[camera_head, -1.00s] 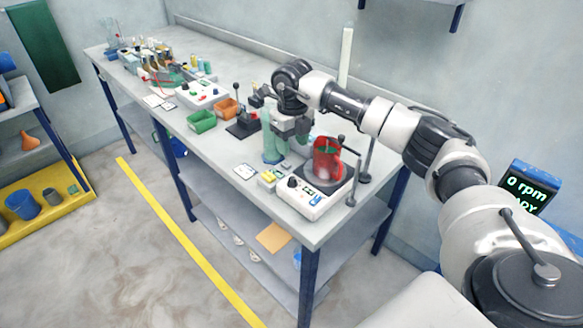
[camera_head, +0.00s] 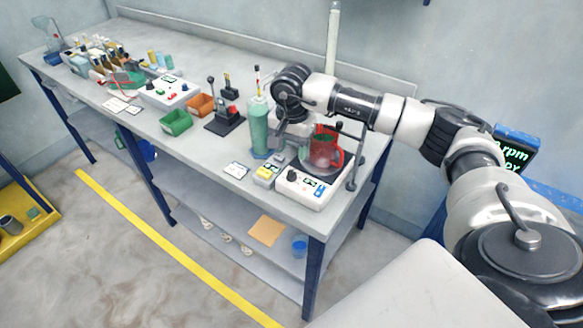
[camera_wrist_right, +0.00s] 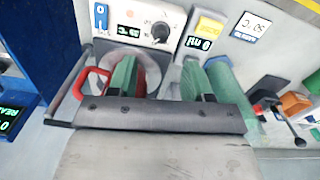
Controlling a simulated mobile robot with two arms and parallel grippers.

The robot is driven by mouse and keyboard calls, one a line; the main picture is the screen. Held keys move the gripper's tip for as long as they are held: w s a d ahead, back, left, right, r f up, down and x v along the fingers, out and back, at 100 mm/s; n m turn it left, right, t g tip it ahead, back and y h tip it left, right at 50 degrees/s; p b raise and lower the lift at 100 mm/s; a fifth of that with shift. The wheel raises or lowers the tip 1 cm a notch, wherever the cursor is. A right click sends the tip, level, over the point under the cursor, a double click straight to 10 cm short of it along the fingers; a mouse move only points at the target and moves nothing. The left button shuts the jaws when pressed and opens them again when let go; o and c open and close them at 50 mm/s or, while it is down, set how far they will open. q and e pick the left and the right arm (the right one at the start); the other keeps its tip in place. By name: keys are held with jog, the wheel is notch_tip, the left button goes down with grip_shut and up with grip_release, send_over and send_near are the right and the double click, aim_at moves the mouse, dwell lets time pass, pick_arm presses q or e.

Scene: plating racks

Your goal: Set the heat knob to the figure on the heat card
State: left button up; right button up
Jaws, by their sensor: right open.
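The heat knob (camera_head: 292,176) is a dark round knob on the front panel of the white hotplate (camera_head: 314,200). It also shows in the right wrist view (camera_wrist_right: 160,31), next to a small lit display (camera_wrist_right: 128,31). A white card (camera_head: 236,170), likely the heat card, lies left of the hotplate. It also shows in the right wrist view (camera_wrist_right: 251,26), its figure tilted and too small to read surely. My right gripper (camera_wrist_right: 160,72) is open, its two green-looking fingers apart, with nothing seen held between them. It is above and behind the knob, apart from it. My left gripper is not in view.
A red-handled beaker (camera_head: 323,150) stands on the hotplate, close to my right gripper. A tall green cylinder (camera_head: 259,128) and a yellow-topped block (camera_head: 266,174) stand to the left. Green (camera_head: 176,122) and orange (camera_head: 201,105) bins sit farther left. The front bench edge is close.

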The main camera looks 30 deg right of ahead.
aim_at(292, 172)
notch_tip(292, 172, down, 7)
jog(key=shift+f+p, duration=0.1)
jog(key=shift+p, duration=0.75)
jog(key=shift+f, duration=0.6)
